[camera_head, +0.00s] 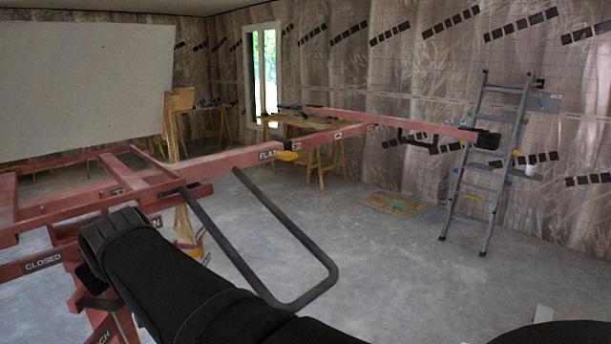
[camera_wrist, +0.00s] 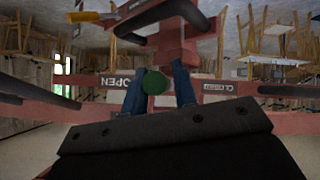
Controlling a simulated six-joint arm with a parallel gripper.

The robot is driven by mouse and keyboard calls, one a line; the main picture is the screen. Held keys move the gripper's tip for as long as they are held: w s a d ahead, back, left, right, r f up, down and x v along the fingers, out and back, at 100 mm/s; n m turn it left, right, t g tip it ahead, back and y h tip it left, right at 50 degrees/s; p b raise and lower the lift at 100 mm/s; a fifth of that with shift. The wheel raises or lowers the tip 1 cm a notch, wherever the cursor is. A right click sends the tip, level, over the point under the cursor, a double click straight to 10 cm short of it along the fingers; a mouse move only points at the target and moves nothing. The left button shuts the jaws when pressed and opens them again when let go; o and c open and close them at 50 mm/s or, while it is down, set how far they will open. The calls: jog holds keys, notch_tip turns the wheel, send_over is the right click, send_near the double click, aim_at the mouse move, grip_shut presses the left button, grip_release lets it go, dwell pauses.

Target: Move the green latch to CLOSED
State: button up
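The green latch shows as a round green knob (camera_wrist: 155,82) in the wrist view. It appears between an OPEN label (camera_wrist: 115,82) and a CLOSED label (camera_wrist: 219,87), nearer to OPEN. My gripper (camera_wrist: 160,78) is open, its two blue fingers on either side of the knob. The left finger is close against or overlapping the knob; contact cannot be told. A gap shows between the knob and the right finger. In the head view my black arm hides the knob and fingers; the CLOSED label (camera_head: 43,262) shows left of my arm.
The red lift frame (camera_head: 230,160) spans the left and middle, with a dark U-shaped handle (camera_head: 315,292) close to my arm. A stepladder (camera_head: 490,160) leans at the right wall. A wooden worktable (camera_head: 312,137) stands behind. Grey floor (camera_head: 400,265) is mostly clear at right.

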jog(key=shift+s+a, duration=0.5)
jog(key=shift+s, duration=0.15)
jog(key=shift+s+a, duration=0.55)
jog(key=shift+a, duration=0.1)
dwell(0.4)
jog(key=shift+s+a, duration=0.3)
jog(key=shift+a, duration=0.2)
jog(key=o, duration=0.6)
jog(key=shift+c, duration=0.2)
jog(key=shift+r, duration=0.1)
